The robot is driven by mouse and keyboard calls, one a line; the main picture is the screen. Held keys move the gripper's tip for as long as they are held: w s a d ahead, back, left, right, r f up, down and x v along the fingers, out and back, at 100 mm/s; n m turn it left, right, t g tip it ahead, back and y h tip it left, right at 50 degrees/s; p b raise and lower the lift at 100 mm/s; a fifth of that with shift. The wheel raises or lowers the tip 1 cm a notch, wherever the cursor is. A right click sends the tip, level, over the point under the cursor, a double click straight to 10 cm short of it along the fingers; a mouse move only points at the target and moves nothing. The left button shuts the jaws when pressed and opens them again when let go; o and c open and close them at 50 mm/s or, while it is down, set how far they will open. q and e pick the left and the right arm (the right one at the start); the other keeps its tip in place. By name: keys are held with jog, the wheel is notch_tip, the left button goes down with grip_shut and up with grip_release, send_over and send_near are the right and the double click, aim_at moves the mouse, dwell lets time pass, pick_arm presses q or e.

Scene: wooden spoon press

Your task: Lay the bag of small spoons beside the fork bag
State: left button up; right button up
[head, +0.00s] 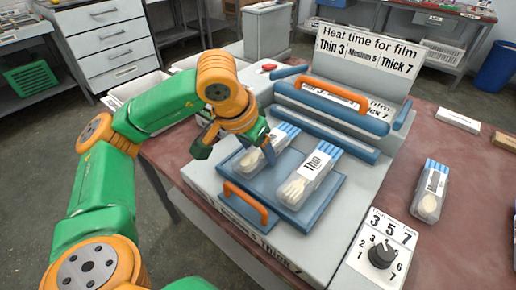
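Two clear bags with blue-striped ends lie on the blue tray (335,190) of the press. The front one (308,175) has a label reading "Thin" and pale utensil ends at its lower left. The other bag (283,135) is behind and left of it, partly hidden by my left gripper (266,158). A third similar bag (432,190) lies on the red table right of the press, with a rounded, spoon-like end showing. My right gripper is not in view.
The press lid (335,105) with an orange handle stands raised behind the tray. A dial box (380,250) is at the front right. A white box (458,120) and a brown box (505,142) are at the right. Red table surface is free around the right bag.

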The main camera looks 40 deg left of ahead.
pick_arm(q)
jog(key=o, duration=0.4)
jog(key=shift+r, duration=0.25)
jog(key=p+v, duration=0.4)
jog(key=v, duration=0.8)
